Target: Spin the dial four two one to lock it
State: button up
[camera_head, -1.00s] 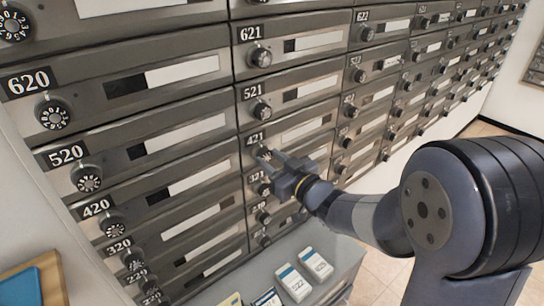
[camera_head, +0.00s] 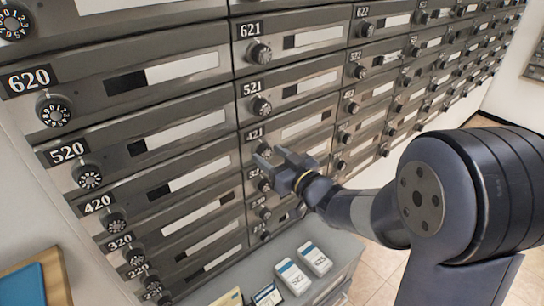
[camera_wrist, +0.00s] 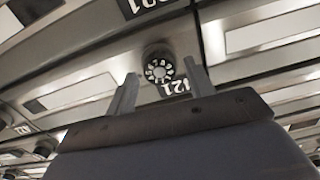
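The mailbox door labelled 421 (camera_head: 255,134) is in the middle of the head view, with its round dark dial (camera_head: 264,148) just below the label. In the wrist view the dial (camera_wrist: 158,69) shows a ring of pale marks and a light centre. Part of its number plate (camera_wrist: 176,88) shows beside it, upside down. My gripper (camera_head: 267,155) is open in front of this dial. In the wrist view the two fingers of my gripper (camera_wrist: 161,68) stand apart, one on each side of the dial. I cannot tell whether they touch it, nor read its setting.
Similar dials project close by: the 521 dial (camera_head: 260,106) above and another dial (camera_head: 265,214) below. A grey ledge (camera_head: 230,284) with cards labelled S22 (camera_head: 292,276) and S25 (camera_head: 315,258) lies below. Tiled floor (camera_head: 372,272) shows to the right.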

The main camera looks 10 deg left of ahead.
jog(key=shift+o, duration=0.4)
jog(key=v, duration=1.1)
jog(key=shift+a, duration=0.1)
jog(key=x, duration=1.1)
jog(key=shift+n, duration=0.3)
jog(key=shift+r, duration=0.1)
